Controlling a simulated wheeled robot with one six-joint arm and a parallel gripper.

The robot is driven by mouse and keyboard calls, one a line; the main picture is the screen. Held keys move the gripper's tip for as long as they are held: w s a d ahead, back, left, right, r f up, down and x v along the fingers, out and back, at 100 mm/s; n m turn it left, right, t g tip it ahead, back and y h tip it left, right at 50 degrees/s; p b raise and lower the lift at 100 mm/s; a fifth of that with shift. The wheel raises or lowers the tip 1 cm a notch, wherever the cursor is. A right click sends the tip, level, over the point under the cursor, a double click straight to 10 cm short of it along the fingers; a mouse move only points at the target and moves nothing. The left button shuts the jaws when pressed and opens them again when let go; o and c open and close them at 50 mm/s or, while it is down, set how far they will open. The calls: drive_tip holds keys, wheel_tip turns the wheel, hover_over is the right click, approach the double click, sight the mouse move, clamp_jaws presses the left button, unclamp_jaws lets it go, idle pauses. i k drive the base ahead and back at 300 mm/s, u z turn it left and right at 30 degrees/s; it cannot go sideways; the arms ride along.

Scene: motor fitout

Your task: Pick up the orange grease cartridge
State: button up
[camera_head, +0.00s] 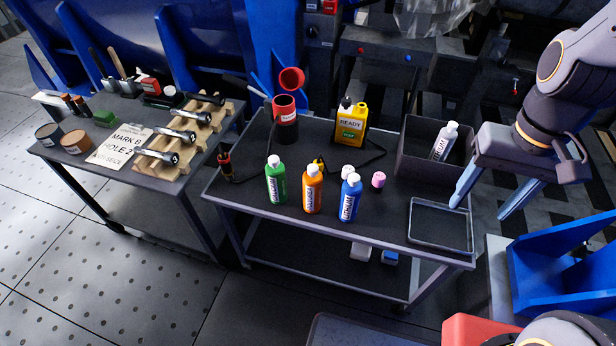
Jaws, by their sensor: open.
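The orange grease cartridge (312,190) stands upright near the front edge of the dark cart top, with a white cap. A green bottle (276,181) stands to its left and a blue bottle (350,199) to its right, each close but apart from it. My gripper (479,212) is at the right, by the right end of the cart, well away from the cartridge. Its two pale blue fingers are spread apart, with nothing between them.
A shallow tray (440,247) lies at the cart's right end. Behind it a dark bin (408,160) holds a white bottle (444,141). A second cart (97,170) is at left.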

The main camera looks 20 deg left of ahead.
sight(313, 179)
drive_tip(key=z, duration=0.8)
drive_tip(key=k, duration=1.3)
drive_tip(key=u, duration=0.9)
drive_tip(key=i, duration=1)
drive_tip(key=z, duration=0.05)
